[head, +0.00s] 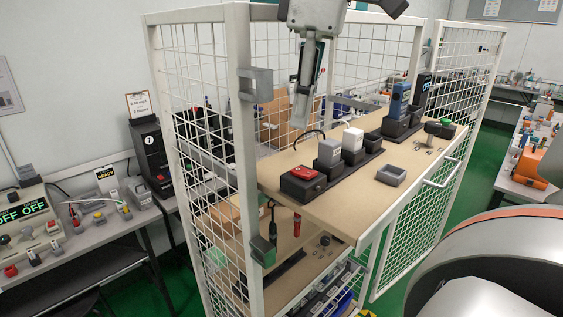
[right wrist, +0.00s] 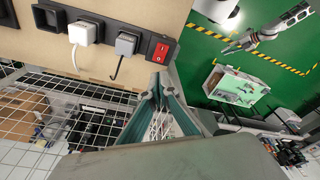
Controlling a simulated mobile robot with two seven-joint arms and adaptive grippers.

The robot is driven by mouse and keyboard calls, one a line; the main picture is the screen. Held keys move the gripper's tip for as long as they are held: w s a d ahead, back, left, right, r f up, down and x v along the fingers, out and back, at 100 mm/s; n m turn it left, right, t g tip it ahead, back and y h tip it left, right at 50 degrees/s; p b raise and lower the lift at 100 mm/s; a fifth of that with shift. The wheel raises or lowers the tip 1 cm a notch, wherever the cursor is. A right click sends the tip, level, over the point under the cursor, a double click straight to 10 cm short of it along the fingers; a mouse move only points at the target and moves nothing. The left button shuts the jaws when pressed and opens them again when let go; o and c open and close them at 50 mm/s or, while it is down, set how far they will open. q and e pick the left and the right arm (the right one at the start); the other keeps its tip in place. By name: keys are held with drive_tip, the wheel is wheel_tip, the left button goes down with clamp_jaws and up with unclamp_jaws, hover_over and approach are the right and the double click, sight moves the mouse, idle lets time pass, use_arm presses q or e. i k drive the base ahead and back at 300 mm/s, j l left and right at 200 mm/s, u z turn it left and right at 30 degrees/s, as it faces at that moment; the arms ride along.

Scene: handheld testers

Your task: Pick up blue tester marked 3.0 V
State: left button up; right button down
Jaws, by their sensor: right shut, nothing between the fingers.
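A blue tester (head: 400,101) stands upright in a dark holder toward the far end of the tan shelf board; its marking is too small to read. A dark device (head: 421,93) with a green display stands just behind it. My right gripper (head: 300,122) hangs from the top of the head view, shut and empty, left of the blue tester and apart from it. In the right wrist view its fingertips (right wrist: 157,76) meet near the board's edge, and the blue tester is not visible there. A distant arm with a gripper shows in that view, possibly my left one; its jaw state is unclear.
A power strip with a red switch (head: 304,171), a grey plug (head: 329,152) and a white plug (head: 352,139) lies along the board. A small grey tray (head: 391,175) sits near the front edge. White wire mesh (head: 200,100) and posts enclose the shelf.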

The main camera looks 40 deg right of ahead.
sight(401, 90)
drive_tip(key=k, duration=1.5)
